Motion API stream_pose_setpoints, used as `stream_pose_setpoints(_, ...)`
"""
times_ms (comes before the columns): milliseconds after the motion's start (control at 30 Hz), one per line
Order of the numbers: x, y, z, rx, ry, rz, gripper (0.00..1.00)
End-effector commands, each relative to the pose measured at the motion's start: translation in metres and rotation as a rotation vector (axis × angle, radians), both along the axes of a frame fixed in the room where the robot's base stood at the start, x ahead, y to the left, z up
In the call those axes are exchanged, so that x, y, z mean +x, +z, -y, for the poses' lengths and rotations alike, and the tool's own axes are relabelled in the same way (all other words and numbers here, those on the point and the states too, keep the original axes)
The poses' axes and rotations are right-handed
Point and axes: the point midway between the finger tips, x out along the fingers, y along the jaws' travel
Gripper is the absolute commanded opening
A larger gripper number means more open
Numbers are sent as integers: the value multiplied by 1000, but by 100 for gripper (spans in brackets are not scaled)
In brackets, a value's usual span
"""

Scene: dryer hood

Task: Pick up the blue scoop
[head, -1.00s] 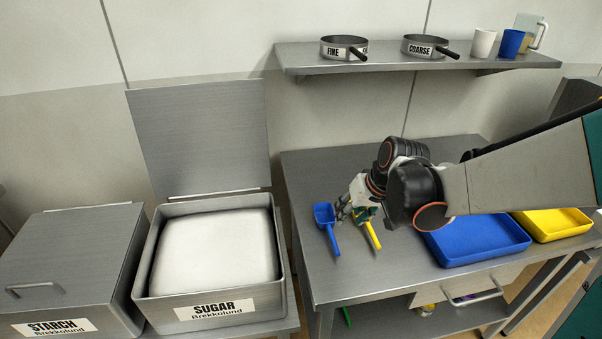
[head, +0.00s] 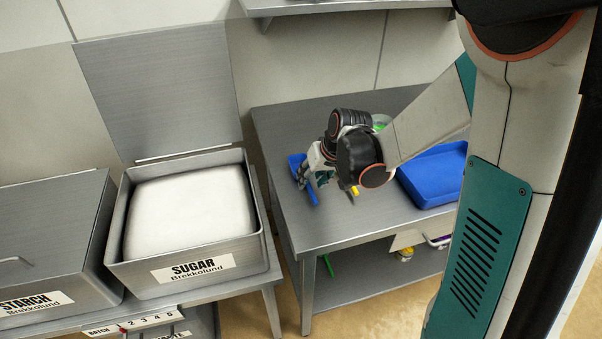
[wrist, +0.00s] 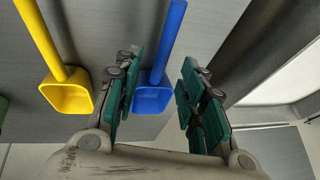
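The blue scoop (head: 297,163) lies on the steel table near its left edge, partly hidden by my gripper in the head view. In the wrist view the blue scoop (wrist: 154,92) appears between my two green finger pads, its handle running toward the top. My gripper (wrist: 158,95) is open, with a gap on both sides of the scoop; the left finger is the closer one. In the head view my gripper (head: 312,178) is over the scoop. I cannot tell its exact height above the table.
A yellow scoop (wrist: 69,93) lies beside the blue one, just outside my left finger in the wrist view. A blue tray (head: 433,178) sits right on the steel table (head: 285,120). An open sugar bin (head: 259,215) stands left of the table.

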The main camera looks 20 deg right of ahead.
Motion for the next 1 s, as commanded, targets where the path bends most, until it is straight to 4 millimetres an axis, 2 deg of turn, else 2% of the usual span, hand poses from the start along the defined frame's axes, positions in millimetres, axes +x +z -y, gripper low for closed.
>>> stream_pose_setpoints(33,4,-12,-1,0,1,0,37)
stream_pose_setpoints(167,10,-25,-4,0,1,0,37)
stream_pose_setpoints(400,11,-27,-5,0,0,0,37)
stream_pose_setpoints(433,11,-27,-5,0,0,0,35)
stream_pose_setpoints(600,11,-26,-5,0,0,0,0)
stream_pose_setpoints(1000,11,-24,-5,0,0,0,0)
